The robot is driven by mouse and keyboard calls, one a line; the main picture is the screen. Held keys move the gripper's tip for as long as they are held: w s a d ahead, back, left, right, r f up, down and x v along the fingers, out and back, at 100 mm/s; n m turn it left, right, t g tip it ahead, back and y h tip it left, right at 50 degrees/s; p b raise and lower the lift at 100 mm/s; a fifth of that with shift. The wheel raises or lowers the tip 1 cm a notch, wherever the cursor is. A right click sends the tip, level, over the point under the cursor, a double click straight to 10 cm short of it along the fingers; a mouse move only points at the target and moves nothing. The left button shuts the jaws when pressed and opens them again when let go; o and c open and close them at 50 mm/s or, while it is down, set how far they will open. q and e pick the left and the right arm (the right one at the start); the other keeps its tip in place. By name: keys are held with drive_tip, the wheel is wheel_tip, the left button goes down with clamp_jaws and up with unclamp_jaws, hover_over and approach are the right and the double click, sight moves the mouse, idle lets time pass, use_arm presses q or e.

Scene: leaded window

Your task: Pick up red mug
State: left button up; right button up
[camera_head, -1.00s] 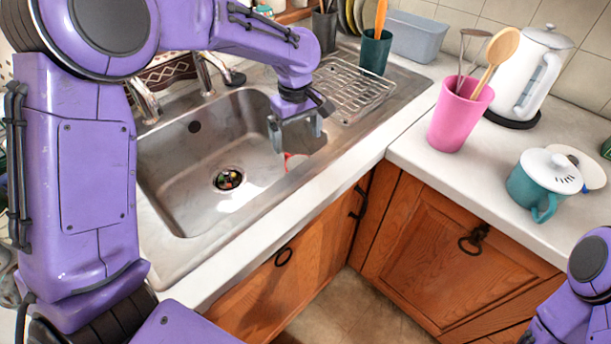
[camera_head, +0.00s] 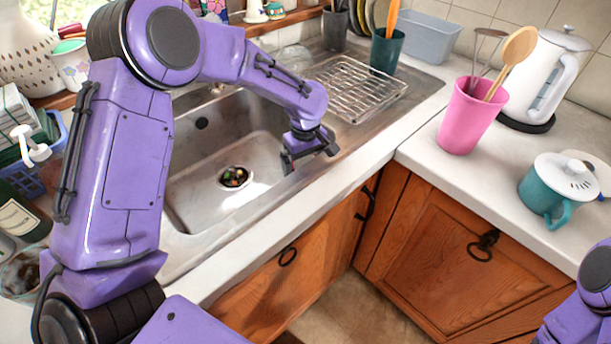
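My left gripper (camera_head: 310,158) is over the right part of the sink (camera_head: 205,150), beside its front rim, pointing down. Its two fingers stand apart, so it looks open. No red mug can be made out now; the gripper covers the part of the basin behind it. Only a link of my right arm shows at the lower right edge, and its gripper is out of view.
A wire rack (camera_head: 360,88) lies right of the basin. A pink utensil cup (camera_head: 468,118), white kettle (camera_head: 545,75) and teal lidded mug (camera_head: 552,190) stand on the right counter. A dark green cup (camera_head: 388,50) stands behind the rack.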

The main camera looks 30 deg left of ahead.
use_arm(q)
drive_tip(key=c, duration=1.6)
drive_tip(key=shift+o, duration=0.2)
drive_tip(key=shift+r, duration=0.15)
